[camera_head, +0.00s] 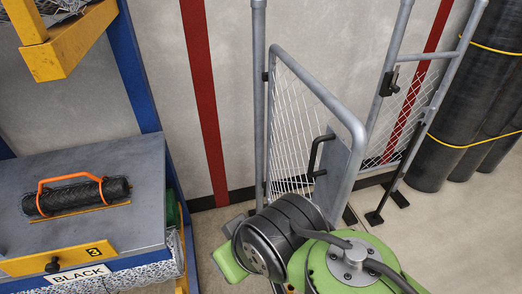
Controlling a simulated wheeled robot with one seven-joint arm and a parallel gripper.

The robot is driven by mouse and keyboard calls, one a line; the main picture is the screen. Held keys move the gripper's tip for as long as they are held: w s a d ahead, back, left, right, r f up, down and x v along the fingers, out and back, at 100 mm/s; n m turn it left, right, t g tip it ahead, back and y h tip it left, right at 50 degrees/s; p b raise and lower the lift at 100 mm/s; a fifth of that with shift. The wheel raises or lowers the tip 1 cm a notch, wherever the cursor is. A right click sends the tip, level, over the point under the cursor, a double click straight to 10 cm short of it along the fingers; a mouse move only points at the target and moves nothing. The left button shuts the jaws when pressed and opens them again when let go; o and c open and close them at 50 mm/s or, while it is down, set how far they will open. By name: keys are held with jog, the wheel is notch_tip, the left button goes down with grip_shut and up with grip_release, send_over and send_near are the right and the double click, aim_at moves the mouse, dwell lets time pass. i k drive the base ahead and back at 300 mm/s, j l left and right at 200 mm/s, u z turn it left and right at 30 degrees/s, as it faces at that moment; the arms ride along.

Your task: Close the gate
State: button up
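The gate (354,152) is a grey tubular frame with chain-link mesh, hinged on the left grey post (259,95). It stands swung open, its free side toward me and apart from the fixed fence panel (412,100) on the right. A black pull handle (319,155) is on a grey plate at its free side. A small black latch part (389,83) is on the right post. My green and black arm covers the gate's lower part. My gripper's fingertips cannot be made out; they are hidden or out of frame.
Black rolls (478,110) stand at the right behind the fence. Floor (455,235) is clear at the lower right.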

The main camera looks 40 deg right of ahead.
aim_at(339, 165)
jog(key=z, duration=1.45)
jog(key=j+u, duration=0.25)
jog(key=u, duration=0.25)
jog(key=i+j+u, duration=0.1)
jog(key=u, duration=0.35)
jog(key=i+j+u, duration=0.15)
jog(key=j+u, duration=0.15)
jog(key=u, duration=0.2)
